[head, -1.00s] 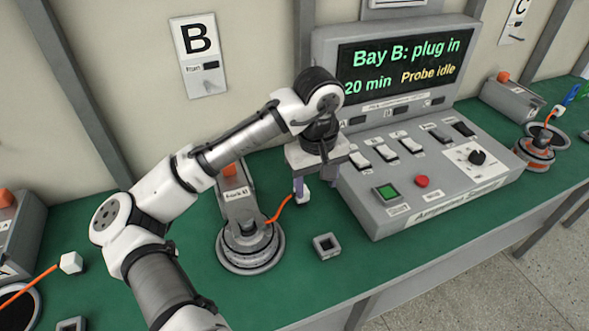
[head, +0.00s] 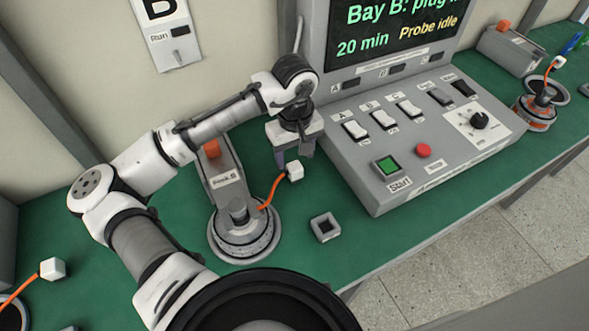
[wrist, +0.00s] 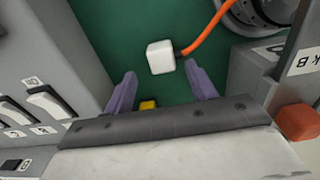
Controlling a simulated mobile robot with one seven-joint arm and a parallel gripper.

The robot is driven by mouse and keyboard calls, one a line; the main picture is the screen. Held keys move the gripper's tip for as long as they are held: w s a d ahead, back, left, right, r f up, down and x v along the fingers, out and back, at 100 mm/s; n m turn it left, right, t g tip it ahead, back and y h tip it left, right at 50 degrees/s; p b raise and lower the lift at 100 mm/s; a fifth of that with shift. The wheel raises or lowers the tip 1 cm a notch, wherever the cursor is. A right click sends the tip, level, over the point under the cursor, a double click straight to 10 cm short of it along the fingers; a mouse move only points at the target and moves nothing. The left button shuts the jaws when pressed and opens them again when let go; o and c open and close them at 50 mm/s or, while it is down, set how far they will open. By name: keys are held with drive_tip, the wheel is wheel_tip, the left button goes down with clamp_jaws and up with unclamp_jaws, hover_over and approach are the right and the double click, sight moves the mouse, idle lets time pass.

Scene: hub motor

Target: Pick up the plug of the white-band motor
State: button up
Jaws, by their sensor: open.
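The motor in the middle bay (head: 243,240) is grey with a pale band and stands upright on the green bench. Its orange cable runs to a small white cube plug (head: 295,170), just below my gripper in the head view. My gripper (head: 292,155) is open and empty, pointing down. In the wrist view the white plug (wrist: 160,57) lies ahead of my open gripper (wrist: 162,90), between the lines of the two purple fingers and beyond their tips. No finger visibly touches it. The cable leaves its right side towards the motor.
The grey control console (head: 430,140) stands close to the right of my gripper. A block with an orange top (head: 222,172) is behind the motor. A square grey socket (head: 325,227) lies in front. Another white plug (head: 52,268) is at far left; an orange-banded motor (head: 536,112) is at far right.

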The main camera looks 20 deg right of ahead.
sight(294, 164)
drive_tip(key=shift+a+f+p, duration=0.2)
drive_tip(key=shift+f+p, duration=0.6)
drive_tip(key=shift+f, duration=2.1)
drive_tip(key=c, duration=1.2)
drive_tip(key=shift+r, duration=0.15)
drive_tip(key=shift+r+b, duration=2.25)
drive_tip(key=shift+r, duration=6.5)
